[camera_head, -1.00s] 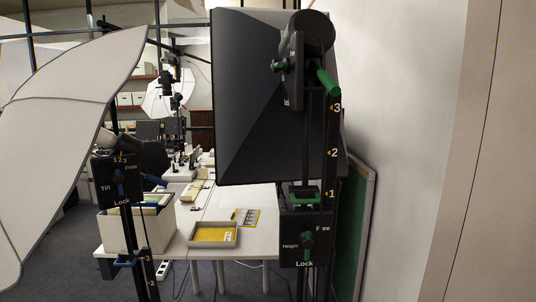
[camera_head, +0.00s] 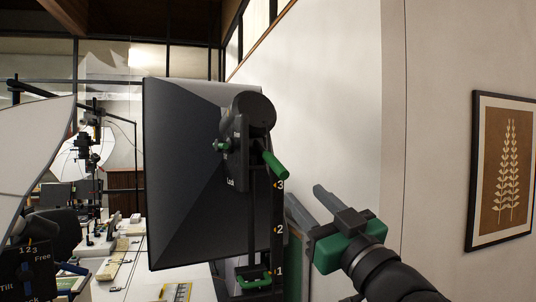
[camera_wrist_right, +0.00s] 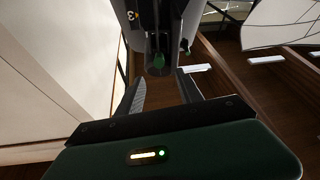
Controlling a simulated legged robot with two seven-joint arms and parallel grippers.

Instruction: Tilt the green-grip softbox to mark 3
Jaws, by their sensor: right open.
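The dark softbox (camera_head: 185,190) stands left of centre in the head view, on a black stand. Its green grip (camera_head: 275,165) sticks out from the tilt head (camera_head: 252,115), with a small green knob (camera_head: 221,146) on the other side. The stand's post carries marks 1, 2 and 3; the tilt plate's lettering is too small to read fully. My right gripper (camera_head: 305,198) is open and empty, right of the post and apart from the green grip. In the right wrist view its open fingers (camera_wrist_right: 160,88) point towards the stand's green parts (camera_wrist_right: 158,59). My left gripper is not seen.
A lower green handle (camera_head: 255,280) sits on the post near mark 1. A wall with a framed picture (camera_head: 503,170) is at the right. A white table (camera_head: 135,285) lies behind.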

